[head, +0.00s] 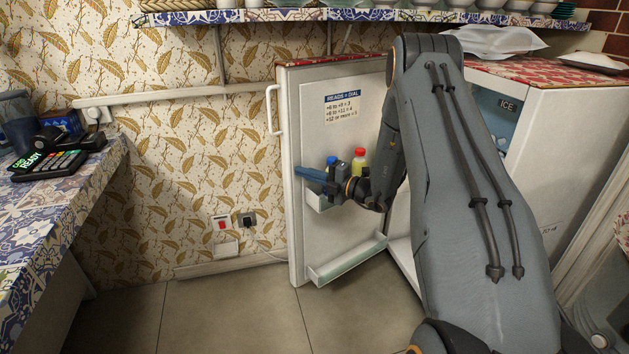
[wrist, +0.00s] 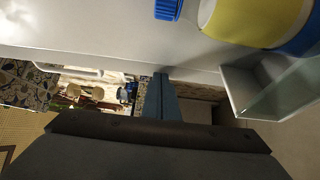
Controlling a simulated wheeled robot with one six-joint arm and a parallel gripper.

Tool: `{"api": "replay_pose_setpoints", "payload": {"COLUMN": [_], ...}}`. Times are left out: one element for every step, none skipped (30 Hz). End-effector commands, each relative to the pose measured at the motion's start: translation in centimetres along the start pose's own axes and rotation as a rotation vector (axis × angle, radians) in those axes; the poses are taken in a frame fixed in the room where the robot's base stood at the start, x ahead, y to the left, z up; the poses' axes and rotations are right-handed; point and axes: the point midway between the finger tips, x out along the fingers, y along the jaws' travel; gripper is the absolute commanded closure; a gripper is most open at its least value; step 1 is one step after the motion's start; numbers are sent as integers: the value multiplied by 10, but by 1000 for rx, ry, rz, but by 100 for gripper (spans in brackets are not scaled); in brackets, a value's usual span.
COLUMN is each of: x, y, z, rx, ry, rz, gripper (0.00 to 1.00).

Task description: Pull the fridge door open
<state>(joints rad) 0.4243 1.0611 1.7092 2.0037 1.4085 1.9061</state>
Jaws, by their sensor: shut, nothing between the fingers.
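The fridge door (head: 320,235) stands wide open, swung out to the left, with its inner face and shelves toward the head camera. Its white handle (head: 271,110) is on the far left edge, apart from my gripper. My gripper (head: 298,172) is shut and empty, on the inner side of the door near the upper door shelf, and its blue fingers point left. In the wrist view the shut fingers (wrist: 162,90) lie close to the white door panel (wrist: 110,30). I cannot tell whether they touch it. My arm hides part of the fridge opening.
A yellow bottle with a red cap (head: 359,163) stands in the door shelf. A blue-capped bottle (wrist: 168,9) is close in the wrist view. A lower door shelf (head: 348,260) is below. A tiled counter (head: 50,215) stands left. The floor (head: 215,310) between is clear.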

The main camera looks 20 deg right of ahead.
Motion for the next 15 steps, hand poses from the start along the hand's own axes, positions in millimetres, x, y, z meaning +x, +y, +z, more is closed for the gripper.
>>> {"api": "replay_pose_setpoints", "payload": {"x": [0,0,0,0,0,0,-1,-1,-1,-1,-2,-5,-7,-11,-16], "y": [0,0,1,1,1,1,1,1,1,0,0,1,1,1,2], "z": [0,0,0,0,0,0,0,0,0,0,0,-1,-1,-2,-4], "rx": [0,0,0,0,0,0,0,0,0,0,1,1,2,2,3], "ry": [0,-1,-1,-1,-1,0,0,0,-1,-1,-1,-2,-3,-4,-5], "rz": [0,0,0,0,0,0,0,0,0,0,0,0,0,0,0], "gripper": [100,100,100,100,100,100,100,100,100,100,100,100,100,100,100]}}
